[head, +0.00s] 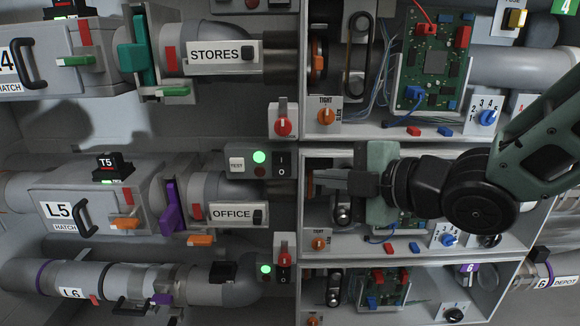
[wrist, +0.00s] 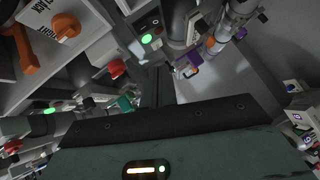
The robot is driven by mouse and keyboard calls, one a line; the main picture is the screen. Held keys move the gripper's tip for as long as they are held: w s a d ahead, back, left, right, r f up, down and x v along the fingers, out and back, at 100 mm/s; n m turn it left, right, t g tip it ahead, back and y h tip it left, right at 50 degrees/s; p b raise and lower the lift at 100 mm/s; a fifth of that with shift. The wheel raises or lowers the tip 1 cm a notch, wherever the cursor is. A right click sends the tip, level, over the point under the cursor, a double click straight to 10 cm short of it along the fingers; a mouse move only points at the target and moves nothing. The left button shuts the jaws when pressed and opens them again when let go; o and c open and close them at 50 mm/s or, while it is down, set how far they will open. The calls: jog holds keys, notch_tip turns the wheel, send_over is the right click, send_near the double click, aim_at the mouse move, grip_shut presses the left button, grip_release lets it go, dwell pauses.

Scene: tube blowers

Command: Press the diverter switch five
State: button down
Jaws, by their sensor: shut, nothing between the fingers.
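In the head view the middle line carries the tags T5 (head: 105,165) and L5 (head: 57,210). Its OFFICE plate (head: 232,213) has a small black switch (head: 258,214) at its right end. A rocker switch (head: 281,165) marked I and O sits above it, beside a TEST panel (head: 245,165) with a lit green lamp. I cannot tell from any label which is the diverter switch. My gripper (head: 322,180) is shut and empty, pointing left in front of the middle open box, right of these switches and apparently apart from them. The wrist view shows its dark fingers (wrist: 158,88) from behind.
Open boxes with circuit boards, such as the upper board (head: 432,60), stand above and below my arm. Red knobs (head: 283,127) and orange dials (head: 326,117) stick out nearby. A purple gate (head: 173,207) crosses the middle pipe. Space before the OFFICE plate looks clear.

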jog(key=shift+w+a+p, duration=1.3)
jog(key=shift+a+p, duration=0.05)
jog(key=shift+p, duration=2.7)
jog(key=b, duration=0.2)
send_near(276, 173)
jog(key=shift+x, duration=2.95)
jog(key=shift+s, duration=0.1)
